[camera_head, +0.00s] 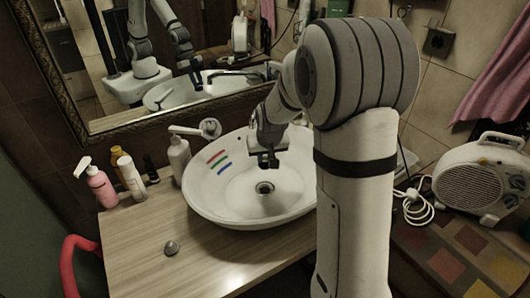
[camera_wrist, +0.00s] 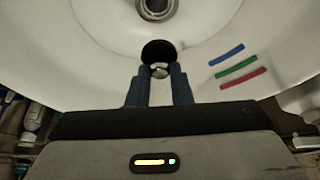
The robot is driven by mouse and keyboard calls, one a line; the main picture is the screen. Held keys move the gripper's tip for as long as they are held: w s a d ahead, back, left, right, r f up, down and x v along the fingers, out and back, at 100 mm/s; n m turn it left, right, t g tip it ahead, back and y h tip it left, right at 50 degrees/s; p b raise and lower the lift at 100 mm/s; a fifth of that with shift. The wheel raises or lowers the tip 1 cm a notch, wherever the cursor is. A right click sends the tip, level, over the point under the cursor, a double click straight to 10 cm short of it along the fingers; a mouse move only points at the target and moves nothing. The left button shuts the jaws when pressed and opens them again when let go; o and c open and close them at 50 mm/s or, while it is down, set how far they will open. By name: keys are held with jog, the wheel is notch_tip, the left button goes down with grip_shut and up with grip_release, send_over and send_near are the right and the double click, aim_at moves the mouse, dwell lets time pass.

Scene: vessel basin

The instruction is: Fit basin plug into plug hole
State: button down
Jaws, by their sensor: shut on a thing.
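The white oval basin (camera_head: 225,190) sits on the wooden counter. Its plug hole (camera_head: 264,188), with a metal ring, is in the bottom; it also shows at the top edge of the wrist view (camera_wrist: 157,9), partly cut off. My gripper (camera_head: 263,163) is over the basin, above and behind the plug hole. In the wrist view my gripper (camera_wrist: 160,75) is shut on the knob of the basin plug (camera_wrist: 158,50), a dark round disc with a small metal knob. The plug is apart from the hole in the picture. The plug's underside is hidden.
A small metal piece (camera_head: 171,247) lies on the counter (camera_head: 215,260) in front of the basin. A faucet (camera_head: 208,129), a soap dispenser (camera_head: 179,158) and several bottles (camera_head: 130,177) stand at the left. A fan heater (camera_head: 477,178) stands at the right. A mirror (camera_head: 130,80) hangs behind.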

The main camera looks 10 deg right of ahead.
aim_at(265, 159)
jog(key=shift+f, duration=0.65)
jog(key=c, duration=1.2)
grip_release()
jog(key=shift+c, duration=0.2)
notch_tip(265, 159, up, 7)
jog(key=p, duration=0.3)
jog(key=shift+r, duration=0.1)
jog(key=shift+s, duration=0.1)
